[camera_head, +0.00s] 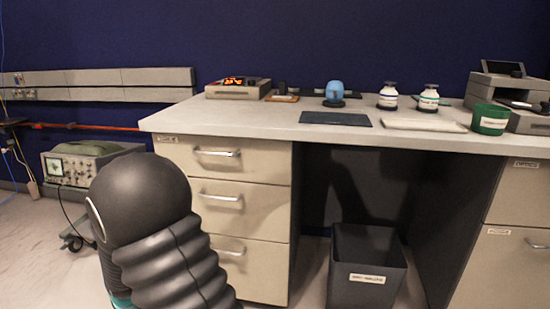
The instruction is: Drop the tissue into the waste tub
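A dark grey open-topped bin (347,285) with a pale label stands on the floor in the knee space under the desk. A smaller green tub (490,119) with a white label stands on the desk at the right. I cannot read either label, so I cannot tell which is the waste tub. A flat whitish piece (425,125) lies near the desk's front edge, left of the green tub; it may be a folded cloth or the tissue, I cannot tell. My gripper is not in view; only a dark rounded part of my arm shows at the lower left.
The desk (235,123) has drawers (230,215) at left and right. On it are a dark mat (336,118), two white bottles (388,97) (428,99), a blue rounded object (334,92) and a device with red digits (237,88). An oscilloscope (85,166) stands left.

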